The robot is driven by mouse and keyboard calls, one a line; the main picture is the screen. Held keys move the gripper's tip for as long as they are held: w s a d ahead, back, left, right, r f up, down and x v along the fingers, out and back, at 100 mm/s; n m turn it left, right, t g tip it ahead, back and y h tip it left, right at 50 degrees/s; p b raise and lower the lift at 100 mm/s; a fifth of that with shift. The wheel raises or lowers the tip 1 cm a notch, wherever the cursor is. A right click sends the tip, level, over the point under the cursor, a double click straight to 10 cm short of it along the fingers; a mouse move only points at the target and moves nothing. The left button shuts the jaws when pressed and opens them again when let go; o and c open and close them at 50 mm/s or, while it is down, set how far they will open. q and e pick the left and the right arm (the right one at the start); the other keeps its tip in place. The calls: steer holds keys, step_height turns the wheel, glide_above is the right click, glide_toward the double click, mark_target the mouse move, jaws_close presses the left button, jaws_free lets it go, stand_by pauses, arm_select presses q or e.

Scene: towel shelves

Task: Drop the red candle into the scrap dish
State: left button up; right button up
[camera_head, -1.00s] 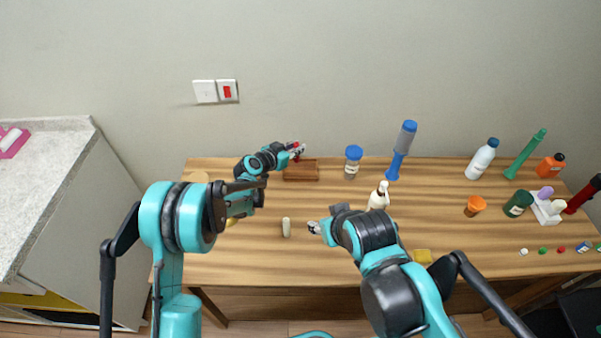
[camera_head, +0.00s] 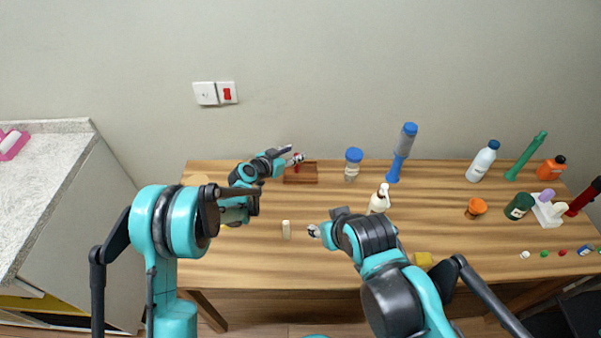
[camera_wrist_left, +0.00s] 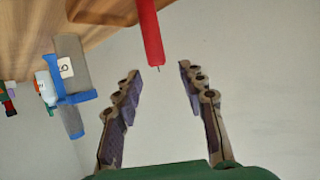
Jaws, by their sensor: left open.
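The red candle (camera_head: 297,168) shows as a small red piece at the wooden scrap dish (camera_head: 313,179), at the back of the table. In the left wrist view the candle (camera_wrist_left: 150,32) points its wick end toward my fingers, just beyond the fingertips and apart from them. A brown part of the dish (camera_wrist_left: 105,10) is at the top of that view. I cannot tell whether the candle is falling or resting. My left gripper (camera_head: 298,157) is open and empty above the dish; its spread fingers also show in the left wrist view (camera_wrist_left: 159,80). My right gripper (camera_head: 313,231) is low over the table; its jaws are too small to read.
A cream candle-like cylinder (camera_head: 286,230) stands left of my right gripper. A blue-capped jar (camera_head: 353,165) and a blue-handled brush (camera_head: 401,152) stand right of the dish. A white spray bottle (camera_head: 379,200) is behind my right arm. Bottles crowd the right end.

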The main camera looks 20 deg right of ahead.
arm_select(q)
steer(key=v, duration=1)
steer(key=s+a+r+n+y, duration=0.2)
steer(key=s+a+r, duration=0.2)
steer(key=s+a, duration=0.25)
steer(key=s+a+r+n+y, duration=0.2)
steer(key=s+a+r+y, duration=0.1)
steer(key=s+a+r, duration=0.3)
steer(key=s+a+f+n+y, duration=0.1)
steer(key=s+a+n+y, duration=0.1)
steer(key=s+a, duration=0.6)
steer(key=s+a+f+n+g+y, duration=0.1)
steer(key=s+a+f+n+y, duration=0.1)
steer(key=s+a, duration=0.7)
steer(key=shift+s+a+n+y, duration=0.15)
steer(key=shift+s+n+y, duration=0.2)
steer(key=shift+n+y, duration=0.65)
